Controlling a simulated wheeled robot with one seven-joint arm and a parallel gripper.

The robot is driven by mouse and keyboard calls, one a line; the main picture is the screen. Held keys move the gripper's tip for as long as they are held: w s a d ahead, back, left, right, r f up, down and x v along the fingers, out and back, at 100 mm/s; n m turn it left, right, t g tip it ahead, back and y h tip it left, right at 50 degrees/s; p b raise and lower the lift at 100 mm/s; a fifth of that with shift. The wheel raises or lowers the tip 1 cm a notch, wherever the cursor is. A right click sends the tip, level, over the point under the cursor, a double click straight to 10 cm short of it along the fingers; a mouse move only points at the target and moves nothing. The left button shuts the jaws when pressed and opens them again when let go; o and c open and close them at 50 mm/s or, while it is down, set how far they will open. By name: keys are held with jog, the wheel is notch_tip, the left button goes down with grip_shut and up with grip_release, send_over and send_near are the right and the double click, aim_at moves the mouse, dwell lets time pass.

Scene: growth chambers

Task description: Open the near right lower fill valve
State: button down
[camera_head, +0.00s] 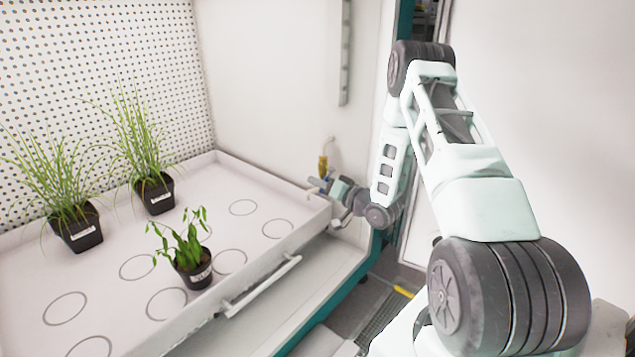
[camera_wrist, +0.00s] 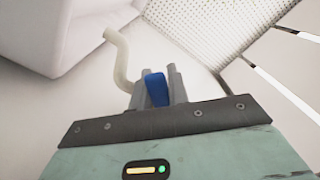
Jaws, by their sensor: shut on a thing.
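The fill valve shows in the head view as a small brass body (camera_head: 323,164) on the chamber's right wall, just past the tray's right corner. My gripper (camera_head: 318,183) is at the valve, just below the brass body. In the wrist view a blue handle (camera_wrist: 156,88) stands between the two grey fingers of my gripper (camera_wrist: 157,85), which are shut on it. A cream pipe (camera_wrist: 118,55) curves beside the fingers on the left. The brass body does not show in the wrist view, and my gripper hides the handle in the head view.
A white tray (camera_head: 100,272) with a front handle (camera_head: 262,287) fills the chamber. Two grassy pots (camera_head: 78,230) (camera_head: 155,193) and a leafy pot (camera_head: 192,268) stand on it. The tray's right corner is close to my gripper. A teal frame edge (camera_head: 335,310) runs along the front.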

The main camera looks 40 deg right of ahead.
jog(key=shift+d+f+n, duration=0.15)
jog(key=shift+f+n, duration=0.05)
jog(key=shift+n, duration=0.2)
jog(key=c, duration=1.3)
grip_release()
jog(key=shift+s, duration=0.1)
jog(key=shift+c, duration=0.2)
jog(key=shift+r, duration=0.1)
jog(key=shift+s, duration=0.25)
jog(key=s+d+p, duration=0.2)
jog(key=s+p, duration=0.3)
jog(key=s, duration=1.1)
jog(key=shift+s+d+p, duration=0.15)
jog(key=shift+s+p, duration=0.2)
jog(key=shift+p, duration=0.05)
